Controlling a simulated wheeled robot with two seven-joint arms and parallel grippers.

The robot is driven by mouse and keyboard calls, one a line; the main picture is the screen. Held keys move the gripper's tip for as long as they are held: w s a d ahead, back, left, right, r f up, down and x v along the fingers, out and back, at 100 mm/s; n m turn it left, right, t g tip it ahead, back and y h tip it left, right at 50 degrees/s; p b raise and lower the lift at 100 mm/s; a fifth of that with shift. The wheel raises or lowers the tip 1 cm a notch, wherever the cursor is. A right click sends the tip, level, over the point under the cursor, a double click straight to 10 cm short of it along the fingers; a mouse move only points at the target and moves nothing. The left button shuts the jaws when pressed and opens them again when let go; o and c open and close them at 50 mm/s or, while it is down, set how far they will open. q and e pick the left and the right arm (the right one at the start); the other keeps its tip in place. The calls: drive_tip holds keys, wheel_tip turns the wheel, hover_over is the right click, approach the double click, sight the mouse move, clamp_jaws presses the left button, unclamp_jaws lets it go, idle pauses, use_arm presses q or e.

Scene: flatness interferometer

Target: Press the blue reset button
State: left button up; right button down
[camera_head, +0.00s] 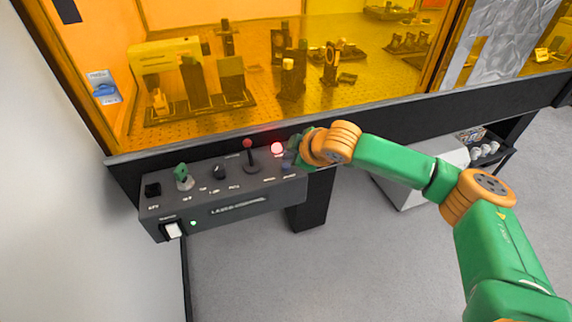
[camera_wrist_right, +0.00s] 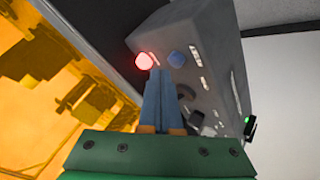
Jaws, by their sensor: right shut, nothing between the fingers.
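The blue reset button (camera_wrist_right: 177,58) shows in the right wrist view as a round blue cap on the grey control panel (camera_wrist_right: 205,40), beside a glowing red lamp (camera_wrist_right: 144,61). My right gripper (camera_wrist_right: 160,73) is shut and empty. Its blue fingertips appear just below the gap between lamp and button in that view; I cannot tell whether they touch the panel. In the head view my right gripper (camera_head: 291,157) is over the panel's right end, and I cannot make out the button there. The red lamp (camera_head: 277,148) is just left of the gripper. My left gripper is out of view.
An amber window (camera_head: 270,105) rises behind. Open floor (camera_head: 350,265) lies in front.

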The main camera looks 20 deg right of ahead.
drive_tip(key=shift+f, duration=0.1)
drive_tip(key=shift+f, duration=0.3)
drive_tip(key=shift+f, duration=0.5)
idle(0.8)
drive_tip(key=shift+r+p, duration=0.9)
drive_tip(key=shift+p, duration=0.35)
wheel_tip(320, 180, up, 5)
drive_tip(key=p, duration=0.6)
